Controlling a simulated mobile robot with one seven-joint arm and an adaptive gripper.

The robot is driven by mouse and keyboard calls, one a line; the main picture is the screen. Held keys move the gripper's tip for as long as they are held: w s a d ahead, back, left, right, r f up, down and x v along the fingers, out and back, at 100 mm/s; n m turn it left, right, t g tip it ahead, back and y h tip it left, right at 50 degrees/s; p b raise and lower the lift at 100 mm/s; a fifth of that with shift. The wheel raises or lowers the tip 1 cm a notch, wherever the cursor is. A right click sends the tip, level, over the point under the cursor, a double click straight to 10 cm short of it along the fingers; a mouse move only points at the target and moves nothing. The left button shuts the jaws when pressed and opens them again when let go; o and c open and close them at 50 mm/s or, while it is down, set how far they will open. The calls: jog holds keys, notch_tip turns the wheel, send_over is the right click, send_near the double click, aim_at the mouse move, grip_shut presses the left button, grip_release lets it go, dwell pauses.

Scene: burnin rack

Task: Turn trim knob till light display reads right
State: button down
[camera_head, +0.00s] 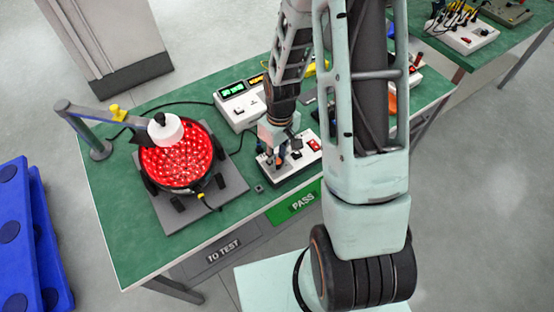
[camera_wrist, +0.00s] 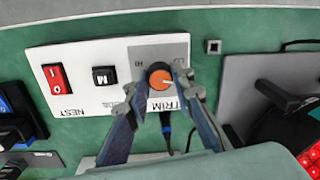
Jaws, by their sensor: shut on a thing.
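The orange trim knob (camera_wrist: 160,79) sits on the grey TRIM panel of a white control box (camera_wrist: 95,98), its white pointer line aimed right and slightly down. My gripper (camera_wrist: 159,87) has one finger on each side of the knob and is shut on it. A round lamp (camera_head: 182,160) glows red.
The lamp stands on a grey plate (camera_head: 232,180) with a white dome on a bent arm above it. A red rocker switch (camera_wrist: 56,78) and a black switch (camera_wrist: 103,75) share the control box. PASS (camera_head: 294,207) and TO TEST (camera_head: 222,251) labels line the front edge.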

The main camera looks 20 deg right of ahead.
aim_at(279, 161)
jog(key=m+b, duration=0.2)
jog(key=m, duration=0.3)
jog(key=shift+f+m+b, duration=0.1)
jog(key=shift+m+b, duration=0.2)
jog(key=m+b, duration=0.1)
jog(key=m, duration=0.4)
jog(key=shift+m, duration=0.3)
jog(key=c, duration=1.7)
grip_release()
jog(key=shift+o, duration=0.2)
notch_tip(279, 161, up, 12)
jog(key=shift+s+d, duration=0.2)
jog(key=shift+d, duration=0.1)
